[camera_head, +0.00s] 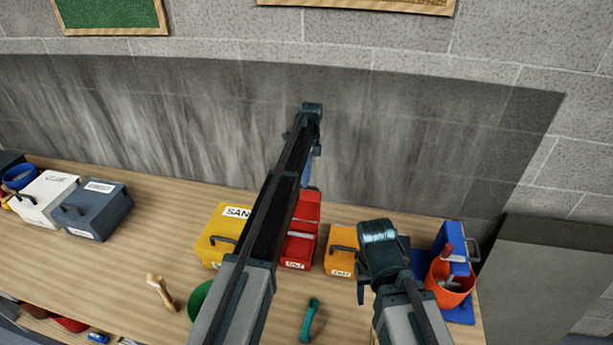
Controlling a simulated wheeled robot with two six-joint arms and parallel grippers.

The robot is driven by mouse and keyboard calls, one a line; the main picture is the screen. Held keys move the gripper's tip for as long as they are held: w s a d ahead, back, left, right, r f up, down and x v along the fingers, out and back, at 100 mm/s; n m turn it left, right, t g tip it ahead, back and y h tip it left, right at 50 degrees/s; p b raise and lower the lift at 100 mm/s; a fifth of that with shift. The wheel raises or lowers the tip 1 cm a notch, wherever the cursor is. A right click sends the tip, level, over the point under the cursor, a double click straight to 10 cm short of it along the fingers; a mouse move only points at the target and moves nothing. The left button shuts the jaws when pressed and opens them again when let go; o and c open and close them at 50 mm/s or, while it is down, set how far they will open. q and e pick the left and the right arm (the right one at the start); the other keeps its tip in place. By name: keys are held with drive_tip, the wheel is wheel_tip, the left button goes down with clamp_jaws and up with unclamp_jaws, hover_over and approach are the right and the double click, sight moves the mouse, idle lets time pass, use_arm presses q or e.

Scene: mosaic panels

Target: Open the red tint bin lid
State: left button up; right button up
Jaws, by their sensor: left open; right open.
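The red tint bin (298,251) stands on the wooden bench, its front label small and partly legible. A red panel stands up at its back, and the bin's inside shows below it, so the lid looks raised. My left gripper (308,178) hangs down from the far end of my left arm, above and behind the red bin. It is small and partly hidden by the arm, open and apparently empty. My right gripper (361,291) is low at the front of the orange bin (342,236); it is mostly hidden by its own arm, open, with nothing seen in it.
A yellow bin (219,247) stands left of the red bin, partly behind my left arm. A blue caddy (451,262) and an orange bucket (447,289) with tools stand at right. White (45,194) and grey-blue (94,213) bins stand far left. A teal-handled tool (310,320) lies in front.

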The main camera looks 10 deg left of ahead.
use_arm(q)
drive_tip(key=s+d+r+p, duration=0.1)
drive_tip(key=s+d, duration=0.2)
drive_tip(key=s, duration=1.2)
drive_tip(key=shift+d, duration=0.2)
drive_tip(key=shift+a, duration=0.15)
drive_tip(key=c, duration=0.3)
drive_tip(key=shift+a+f+t+h, duration=0.1)
drive_tip(key=shift+a+t+h, duration=0.3)
drive_tip(key=shift+t, duration=0.1)
drive_tip(key=shift+c, duration=1.3)
drive_tip(key=a+t+h, duration=0.2)
drive_tip(key=t, duration=0.1)
drive_tip(key=shift+w+a+p, duration=0.15)
drive_tip(key=shift+w+p, duration=0.15)
clamp_jaws()
drive_tip(key=w+a+r+n+t+h, duration=0.1)
drive_tip(key=w+a+r+t+h, duration=0.1)
drive_tip(key=a+r+t, duration=0.3)
drive_tip(key=t+b, duration=0.1)
drive_tip(key=b, duration=0.6)
approach(304, 205)
drive_tip(key=shift+w+d, duration=0.35)
drive_tip(key=shift+d, duration=0.15)
drive_tip(key=shift+w+d, duration=0.3)
drive_tip(key=shift+d, duration=0.25)
drive_tip(key=shift+w+d+f+b, duration=0.25)
drive_tip(key=shift+f+b, duration=0.1)
drive_tip(key=shift+f, duration=0.05)
drive_tip(key=shift+r, duration=0.1)
